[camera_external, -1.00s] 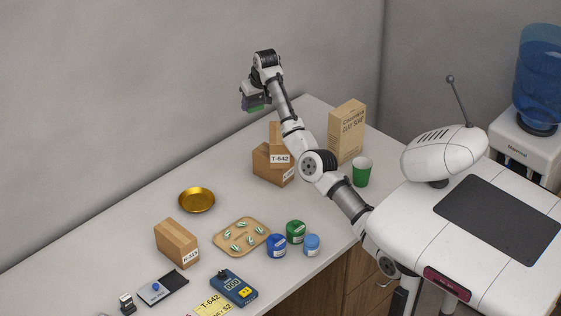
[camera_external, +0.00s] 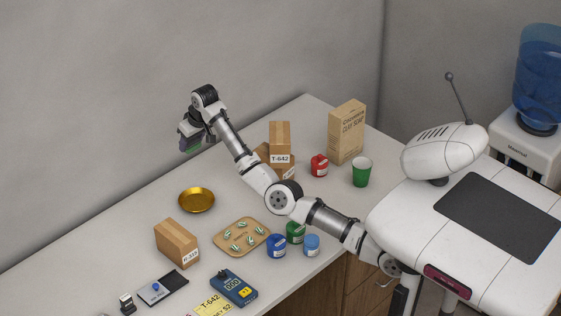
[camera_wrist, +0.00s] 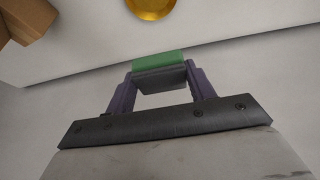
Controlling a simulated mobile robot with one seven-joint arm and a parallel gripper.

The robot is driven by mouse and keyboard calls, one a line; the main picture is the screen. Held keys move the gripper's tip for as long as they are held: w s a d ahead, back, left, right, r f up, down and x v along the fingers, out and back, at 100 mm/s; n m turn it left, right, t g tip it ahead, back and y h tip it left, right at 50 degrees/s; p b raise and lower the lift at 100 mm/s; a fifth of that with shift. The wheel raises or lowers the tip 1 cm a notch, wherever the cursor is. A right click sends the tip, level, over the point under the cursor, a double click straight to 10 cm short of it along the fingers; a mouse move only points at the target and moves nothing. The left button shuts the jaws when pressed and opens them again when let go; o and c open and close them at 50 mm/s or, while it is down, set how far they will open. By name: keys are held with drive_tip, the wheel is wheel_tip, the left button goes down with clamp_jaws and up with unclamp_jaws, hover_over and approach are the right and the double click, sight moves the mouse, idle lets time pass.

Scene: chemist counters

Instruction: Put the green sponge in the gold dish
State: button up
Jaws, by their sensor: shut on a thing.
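The green sponge (camera_wrist: 158,60) is held between the fingers of my gripper (camera_wrist: 153,88), which is shut on it. In the external view my gripper (camera_external: 190,146) is raised near the back wall, above and slightly left of the gold dish. Only a little of the sponge (camera_external: 187,151) shows there. The gold dish (camera_external: 197,201) is a shallow round dish on the counter and looks empty. It also shows at the top of the wrist view (camera_wrist: 150,6), partly cut off and apart from the sponge.
A cardboard box (camera_external: 176,243) stands in front of the dish. A tan tray (camera_external: 228,250) with several capsules lies to its right. Blue (camera_external: 277,246) and green (camera_external: 294,233) jars, stacked boxes (camera_external: 279,143), a red jar (camera_external: 319,165) and a green cup (camera_external: 362,172) stand further right.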

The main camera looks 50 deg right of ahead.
sight(195, 201)
wheel_tip(195, 201, down, 22)
drive_tip(key=p, duration=0.3)
drive_tip(key=shift+f, duration=0.1)
drive_tip(key=shift+f, duration=0.1)
drive_tip(key=o, duration=0.7)
drive_tip(key=shift+o, duration=0.2)
drive_tip(key=b+v, duration=0.2)
drive_tip(key=v, duration=1)
drive_tip(key=shift+b, duration=0.3)
